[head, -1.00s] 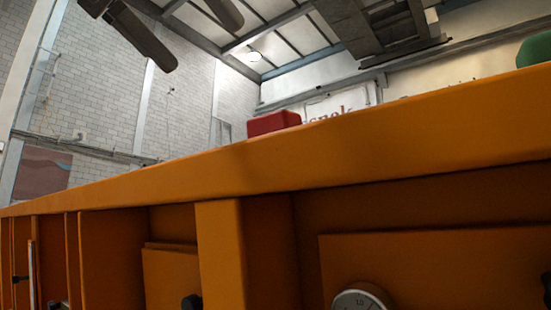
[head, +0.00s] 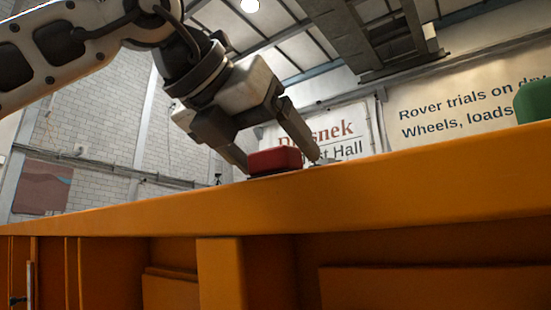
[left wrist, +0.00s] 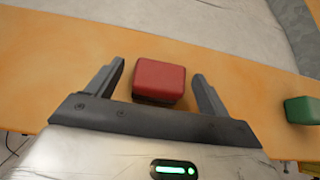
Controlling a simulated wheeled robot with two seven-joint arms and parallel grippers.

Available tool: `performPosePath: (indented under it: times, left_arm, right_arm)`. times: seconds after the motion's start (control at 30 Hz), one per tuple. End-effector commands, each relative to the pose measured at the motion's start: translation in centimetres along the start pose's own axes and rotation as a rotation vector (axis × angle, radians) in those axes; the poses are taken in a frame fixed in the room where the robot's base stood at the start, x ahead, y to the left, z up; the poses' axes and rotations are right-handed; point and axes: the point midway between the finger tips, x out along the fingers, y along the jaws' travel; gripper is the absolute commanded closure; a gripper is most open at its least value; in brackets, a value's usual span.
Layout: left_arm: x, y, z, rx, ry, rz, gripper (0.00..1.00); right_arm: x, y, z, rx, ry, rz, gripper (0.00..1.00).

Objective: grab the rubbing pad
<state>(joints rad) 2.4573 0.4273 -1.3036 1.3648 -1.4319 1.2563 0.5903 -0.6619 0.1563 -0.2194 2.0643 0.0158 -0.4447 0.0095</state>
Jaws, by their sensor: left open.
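The rubbing pad, which I take to be the red block (head: 275,162) with a dark underside, rests on the orange ledge (head: 400,185). It also shows in the left wrist view (left wrist: 159,80). My left gripper (head: 281,165) is open and tilted down over the pad. In the left wrist view its two fingers (left wrist: 160,80) stand on either side of the pad, with a gap on each side. My right gripper is not in view.
A green block (head: 534,102) sits on the same ledge to the right, and it shows in the left wrist view (left wrist: 302,110). Pale sand (left wrist: 220,25) lies beyond the ledge. The ledge between the blocks is clear.

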Motion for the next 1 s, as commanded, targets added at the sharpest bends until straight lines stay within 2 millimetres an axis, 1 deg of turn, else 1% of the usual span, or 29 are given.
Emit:
performPosePath:
  times: [0.03, 0.13, 0.37, 0.47, 0.5, 0.53, 0.57, 0.87, 1.0]
  left_arm:
    - [0.66, 0.00, 0.12, 0.000, 0.002, 0.001, 0.20]
    - [1.41, 0.02, 0.08, -0.001, -0.001, 0.000, 0.20]
    - [1.58, 0.03, 0.00, -0.002, -0.002, 0.000, 0.20]
    - [1.56, 0.03, 0.01, -0.001, -0.002, 0.000, 0.45]
    - [1.55, 0.03, 0.01, -0.001, -0.002, 0.000, 0.56]
    - [1.55, 0.03, 0.01, -0.001, -0.002, 0.000, 0.65]
    - [1.55, 0.03, 0.02, -0.001, -0.002, 0.000, 0.68]
    - [1.47, 0.03, 0.15, -0.002, -0.003, 0.000, 0.68]
    - [1.18, -0.02, 0.88, -0.001, -0.004, 0.000, 0.68]
  right_arm:
    - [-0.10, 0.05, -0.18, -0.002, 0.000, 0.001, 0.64]
    - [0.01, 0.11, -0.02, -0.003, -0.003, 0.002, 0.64]
    - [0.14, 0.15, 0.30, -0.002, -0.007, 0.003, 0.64]
    - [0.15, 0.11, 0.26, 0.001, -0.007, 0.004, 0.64]
    - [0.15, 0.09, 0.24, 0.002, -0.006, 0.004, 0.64]
    - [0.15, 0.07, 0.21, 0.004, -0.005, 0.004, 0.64]
    - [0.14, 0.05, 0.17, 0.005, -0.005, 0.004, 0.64]
    - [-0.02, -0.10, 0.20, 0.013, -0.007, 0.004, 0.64]
    - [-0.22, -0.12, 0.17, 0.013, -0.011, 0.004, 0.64]
